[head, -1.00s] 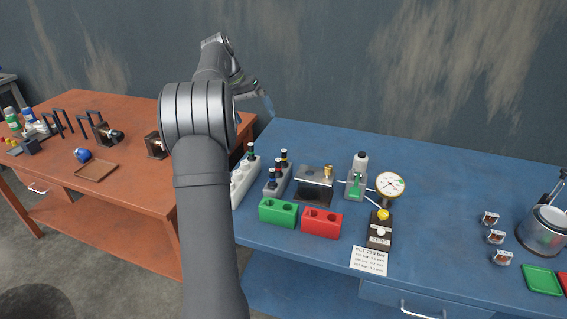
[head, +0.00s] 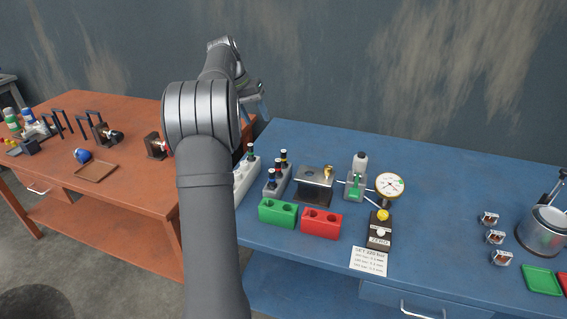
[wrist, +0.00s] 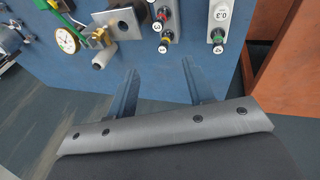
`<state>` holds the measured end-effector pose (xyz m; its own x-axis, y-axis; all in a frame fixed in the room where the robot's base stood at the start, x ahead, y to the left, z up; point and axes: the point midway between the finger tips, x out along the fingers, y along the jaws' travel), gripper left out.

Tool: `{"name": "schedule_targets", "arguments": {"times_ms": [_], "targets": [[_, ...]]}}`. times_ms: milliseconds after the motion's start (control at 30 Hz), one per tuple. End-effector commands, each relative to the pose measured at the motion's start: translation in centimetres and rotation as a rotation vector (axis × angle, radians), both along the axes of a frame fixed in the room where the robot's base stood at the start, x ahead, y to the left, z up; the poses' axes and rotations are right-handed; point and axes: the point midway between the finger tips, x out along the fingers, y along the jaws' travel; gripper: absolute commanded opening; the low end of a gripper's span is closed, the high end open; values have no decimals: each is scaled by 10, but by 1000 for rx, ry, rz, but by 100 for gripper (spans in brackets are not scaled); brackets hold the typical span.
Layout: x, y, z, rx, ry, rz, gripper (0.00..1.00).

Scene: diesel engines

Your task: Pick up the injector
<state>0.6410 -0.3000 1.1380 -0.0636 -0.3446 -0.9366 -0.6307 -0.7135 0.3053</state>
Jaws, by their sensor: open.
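Several dark injectors with coloured bands and pale tops stand upright on the blue bench. A group of injectors (head: 271,178) stands in a small grey rack (head: 269,192), and one injector (head: 250,151) stands in a long white rack (head: 244,178). In the wrist view, injectors (wrist: 164,39) show in the grey rack, and a single injector (wrist: 217,38) shows in the white rack marked 0.3. My gripper (head: 262,104) is held above the bench's left end, apart from the racks; in the wrist view my gripper (wrist: 164,88) has its fingers wide apart with nothing between them. My arm hides part of the white rack.
A green block (head: 278,212) and a red block (head: 321,222) with holes sit in front of the grey rack. A metal fixture (head: 314,184), a pump with bottle (head: 357,182) and a dial gauge (head: 390,186) stand to the right. The blue bench's back is clear.

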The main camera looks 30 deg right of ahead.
Motion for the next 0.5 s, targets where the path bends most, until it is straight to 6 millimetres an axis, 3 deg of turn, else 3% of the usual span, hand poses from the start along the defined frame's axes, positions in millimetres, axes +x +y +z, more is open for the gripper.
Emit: {"name": "schedule_targets", "arguments": {"times_ms": [300, 500], "targets": [[-28, -68, -37, 170, -233, 323, 48], [-36, -89, -43, 164, -334, 408, 48]]}}
